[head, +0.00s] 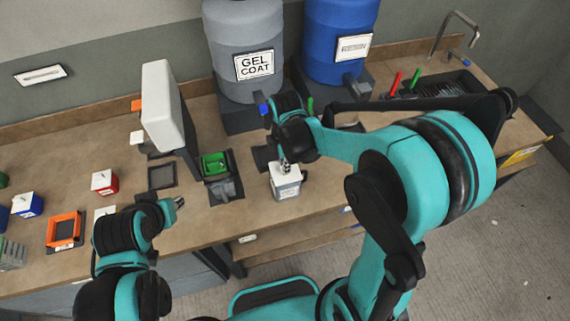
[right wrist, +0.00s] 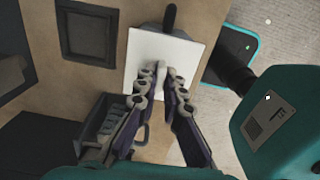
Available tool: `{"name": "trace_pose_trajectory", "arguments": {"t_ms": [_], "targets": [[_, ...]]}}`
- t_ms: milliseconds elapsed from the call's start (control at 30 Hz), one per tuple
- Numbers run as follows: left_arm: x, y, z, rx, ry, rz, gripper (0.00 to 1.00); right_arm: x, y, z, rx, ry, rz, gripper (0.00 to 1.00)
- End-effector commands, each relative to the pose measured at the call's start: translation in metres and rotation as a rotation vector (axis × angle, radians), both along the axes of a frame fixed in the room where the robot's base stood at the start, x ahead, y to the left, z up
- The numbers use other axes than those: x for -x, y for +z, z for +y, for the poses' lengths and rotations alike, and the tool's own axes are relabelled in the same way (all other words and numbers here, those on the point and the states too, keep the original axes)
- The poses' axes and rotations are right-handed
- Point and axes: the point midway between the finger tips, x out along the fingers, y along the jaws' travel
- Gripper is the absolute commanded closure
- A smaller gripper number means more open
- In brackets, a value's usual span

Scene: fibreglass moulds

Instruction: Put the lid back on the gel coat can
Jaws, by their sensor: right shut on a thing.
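The grey-white can (head: 286,189) with a label on its front stands near the front edge of the bench. Its square white lid (head: 280,169) shows at its top, and in the right wrist view the lid (right wrist: 150,55) fills the space ahead of my fingers. My right gripper (head: 285,166) is over the can, with its fingertips (right wrist: 161,76) shut at the middle of the lid, on its small knob. The lid hides the can's mouth; I cannot tell whether it is seated or just above the rim. My left gripper (head: 178,203) is left of the can, away from it; its jaws are too small to judge.
A green-filled tray (head: 215,165) stands left of the can. Red (head: 104,183) and blue (head: 28,206) cans and an orange frame (head: 64,231) are farther left. The grey GEL COAT drum (head: 245,45) and a blue drum (head: 335,35) stand behind.

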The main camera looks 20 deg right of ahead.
Motion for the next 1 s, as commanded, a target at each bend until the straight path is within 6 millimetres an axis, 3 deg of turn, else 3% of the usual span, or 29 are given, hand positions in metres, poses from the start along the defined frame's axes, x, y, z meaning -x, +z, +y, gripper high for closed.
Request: {"name": "trace_pose_trajectory", "arguments": {"t_ms": [267, 300, 367, 567, 700, 1000], "targets": [[0.0, 0.0002, 0.0, 0.0, 0.0, 0.0, 0.71, 0.0, 0.0002, 0.0, 0.0, 0.0, 0.0, 1.0], [0.0, 0.0002, 0.0, 0.0, 0.0, 0.0, 0.71, 0.0, 0.0002, 0.0, 0.0, 0.0, 0.0, 0.84], [0.0, 0.0001, 0.0, 0.0, 0.0, 0.0, 0.71, -0.0001, 0.0002, 0.0, 0.0, 0.0, 0.0, 0.68], [0.0, 0.0001, 0.0, 0.0, 0.0, 0.0, 0.71, -0.0001, 0.0002, 0.0, 0.0, 0.0, 0.0, 0.68], [0.0, 0.0001, 0.0, 0.0, 0.0, 0.0, 0.71, -0.0001, 0.0002, 0.0, 0.0, 0.0, 0.0, 0.47], [0.0, 0.0007, 0.0, 0.0, 0.0, 0.0, 0.71, -0.0001, 0.0009, 0.0, 0.0, 0.0, 0.0, 0.47]]}}
